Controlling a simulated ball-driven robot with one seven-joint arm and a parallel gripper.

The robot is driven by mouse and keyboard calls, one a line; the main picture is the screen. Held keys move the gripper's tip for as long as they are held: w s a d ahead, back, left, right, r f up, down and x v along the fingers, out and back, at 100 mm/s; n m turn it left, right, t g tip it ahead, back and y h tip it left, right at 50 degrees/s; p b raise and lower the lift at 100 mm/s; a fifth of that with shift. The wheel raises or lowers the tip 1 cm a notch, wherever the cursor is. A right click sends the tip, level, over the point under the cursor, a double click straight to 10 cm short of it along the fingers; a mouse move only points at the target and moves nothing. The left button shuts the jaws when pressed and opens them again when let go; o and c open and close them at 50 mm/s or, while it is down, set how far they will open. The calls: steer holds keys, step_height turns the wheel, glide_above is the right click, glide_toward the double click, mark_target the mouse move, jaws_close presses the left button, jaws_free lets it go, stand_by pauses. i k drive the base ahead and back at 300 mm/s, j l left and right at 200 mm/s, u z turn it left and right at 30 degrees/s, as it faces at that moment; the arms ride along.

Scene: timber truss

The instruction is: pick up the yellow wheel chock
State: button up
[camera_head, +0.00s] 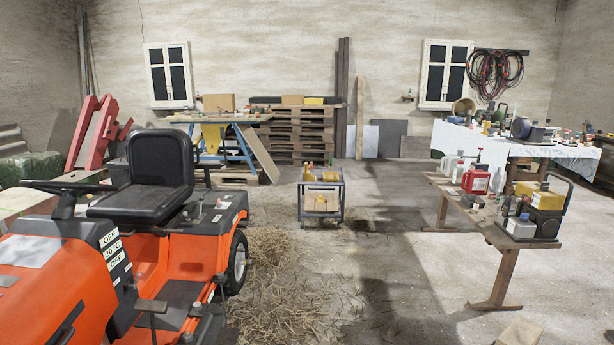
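I cannot pick out the yellow wheel chock for certain, as the yellow things in view are small. A small blue cart (343,187) stands on the floor in the middle distance. Yellow items (310,173) are on its top, and another yellow piece (321,203) shows on its lower shelf. A yellow object (212,138) is by the blue-legged worktable on the left. My gripper is not in view.
An orange ride-on mower (185,265) fills the left foreground, with straw (270,275) beside it. A wooden bench (500,237) with cans and a yellow-black box stands right. A white-covered table (455,140) is behind it. Concrete floor (390,270) between cart and bench is clear.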

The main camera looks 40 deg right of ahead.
mark_target(308, 175)
steer(key=i+l+z, duration=0.45)
steer(key=i+z, duration=0.15)
steer(key=i, duration=0.25)
steer(key=i+l+z, duration=0.1)
steer(key=i+z, duration=0.2)
steer(key=i, duration=0.15)
steer(key=i+z, duration=0.15)
steer(key=i, duration=4.25)
steer(key=i+l+u, duration=0.15)
steer(key=i, duration=1)
steer(key=i+l+u, duration=0.1)
steer(key=i, duration=0.5)
